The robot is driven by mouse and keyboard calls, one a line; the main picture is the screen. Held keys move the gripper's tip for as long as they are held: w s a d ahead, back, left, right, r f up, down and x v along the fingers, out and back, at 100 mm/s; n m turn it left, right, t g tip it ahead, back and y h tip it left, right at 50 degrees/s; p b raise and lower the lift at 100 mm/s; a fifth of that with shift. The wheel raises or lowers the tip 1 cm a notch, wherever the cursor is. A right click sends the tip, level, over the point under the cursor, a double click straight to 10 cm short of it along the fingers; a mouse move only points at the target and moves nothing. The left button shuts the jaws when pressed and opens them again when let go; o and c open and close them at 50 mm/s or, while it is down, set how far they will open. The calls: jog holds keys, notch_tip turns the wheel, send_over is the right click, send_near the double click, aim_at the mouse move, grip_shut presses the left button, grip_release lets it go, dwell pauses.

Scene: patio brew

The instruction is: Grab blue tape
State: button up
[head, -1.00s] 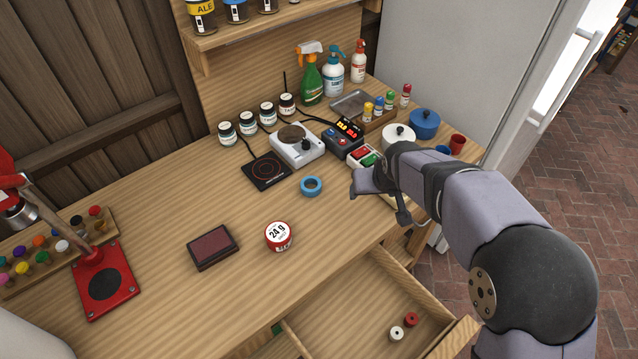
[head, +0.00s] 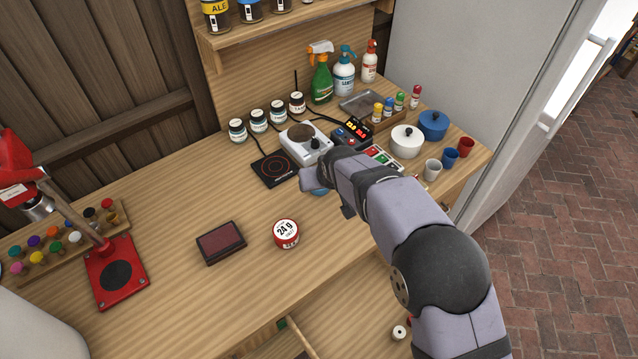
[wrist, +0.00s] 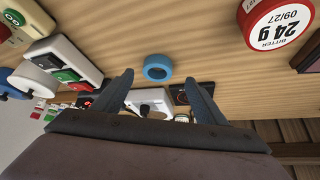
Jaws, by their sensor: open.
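The blue tape (wrist: 158,67) is a small roll on the wooden table. In the wrist view it lies just beyond the tips of my gripper (wrist: 160,82), roughly centred between the two fingers. My gripper is open and nothing is between its fingers. In the head view my arm covers most of the tape, and only a sliver of blue tape (head: 319,192) shows below my gripper (head: 310,182).
A red-and-white "24 g" tin (head: 286,233) and a dark red pad (head: 221,242) stand to the left. Behind are a black hot plate (head: 274,168) and a white burner (head: 306,143). A box with red and green buttons (wrist: 67,65) stands near the gripper. An open drawer is below.

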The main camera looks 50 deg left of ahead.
jog(key=shift+w+a+f+p, duration=0.55)
jog(key=shift+a+f+p, duration=0.25)
jog(key=shift+p, duration=0.25)
jog(key=shift+p+x, duration=0.45)
jog(key=shift+x, duration=1)
jog(key=shift+d, duration=0.15)
jog(key=c, duration=1.1)
notch_tip(320, 180, up, 10)
jog(key=b, duration=0.3)
jog(key=shift+b, duration=0.35)
